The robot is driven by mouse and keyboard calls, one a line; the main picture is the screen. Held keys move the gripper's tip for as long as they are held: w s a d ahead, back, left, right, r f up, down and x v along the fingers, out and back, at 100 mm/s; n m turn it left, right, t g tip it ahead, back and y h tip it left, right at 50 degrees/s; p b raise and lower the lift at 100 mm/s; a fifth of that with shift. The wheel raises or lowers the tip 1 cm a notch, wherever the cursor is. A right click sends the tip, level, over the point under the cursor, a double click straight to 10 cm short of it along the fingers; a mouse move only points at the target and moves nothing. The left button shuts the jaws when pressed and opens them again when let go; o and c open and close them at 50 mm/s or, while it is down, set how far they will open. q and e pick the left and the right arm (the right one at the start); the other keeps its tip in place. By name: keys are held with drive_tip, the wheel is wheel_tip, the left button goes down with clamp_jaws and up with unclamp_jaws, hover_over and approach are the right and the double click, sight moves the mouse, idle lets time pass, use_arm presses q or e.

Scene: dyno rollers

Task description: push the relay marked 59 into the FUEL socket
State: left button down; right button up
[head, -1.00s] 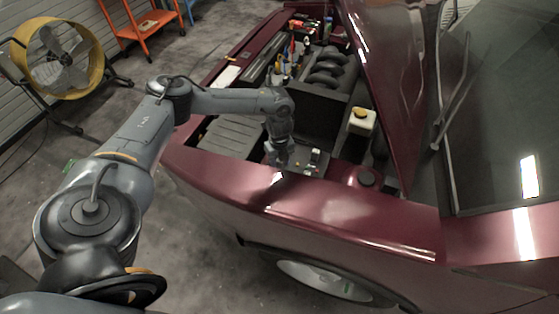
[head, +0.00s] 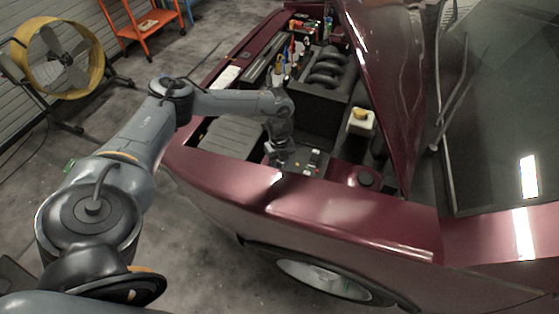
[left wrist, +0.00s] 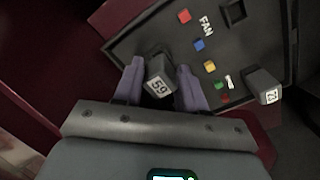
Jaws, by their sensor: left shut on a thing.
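The relay marked 59 (left wrist: 158,87), a dark block with a white label, is between the two purple fingers of my left gripper (left wrist: 160,88), which is shut on it. The dark fuse box panel (left wrist: 143,42) lies beyond it. Its label FAN and an empty-looking square socket (left wrist: 234,12) show at the upper right. No FUEL label is readable, and the underside of the relay is hidden. In the head view my left gripper (head: 281,162) is low at the near-left edge of the fuse box (head: 312,164). My right gripper is out of view.
A second relay (left wrist: 264,87), marked 21 or 12, stands on the panel at the right. Coloured fuses (left wrist: 198,45) lie between. The maroon fender (head: 330,210) borders the bay; a white reservoir (head: 361,122) and black engine parts (head: 325,70) stand behind.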

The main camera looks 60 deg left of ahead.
use_arm(q)
drive_tip(key=shift+f, duration=0.15)
idle(0.6)
drive_tip(key=shift+f+p, duration=0.3)
drive_tip(key=shift+p, duration=0.05)
idle(0.5)
drive_tip(key=shift+f, duration=0.4)
drive_tip(key=c, duration=0.6)
unclamp_jaws()
drive_tip(key=shift+o, duration=0.2)
